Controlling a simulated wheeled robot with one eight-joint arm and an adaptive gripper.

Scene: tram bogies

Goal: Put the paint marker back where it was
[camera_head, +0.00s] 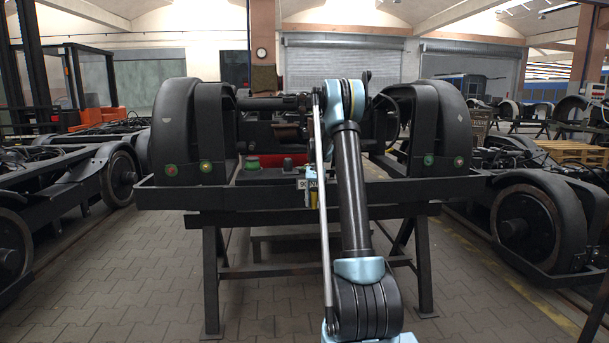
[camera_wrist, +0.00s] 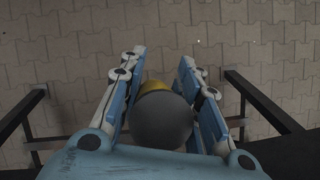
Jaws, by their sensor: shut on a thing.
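In the wrist view my gripper (camera_wrist: 160,85) points down over the paved floor, with its two blue-and-white fingers on either side of the paint marker. The paint marker (camera_wrist: 161,122) is seen nearly end-on, as a large dark grey round end with a yellow part beyond it. My gripper is shut on it. Its lower part is hidden behind the grey end.
The bogie rests on dark trestles (camera_head: 213,270). A green-topped item (camera_head: 252,163) and a dark item (camera_head: 287,164) sit on its middle. Other bogies flank both sides. The paved floor in front is clear.

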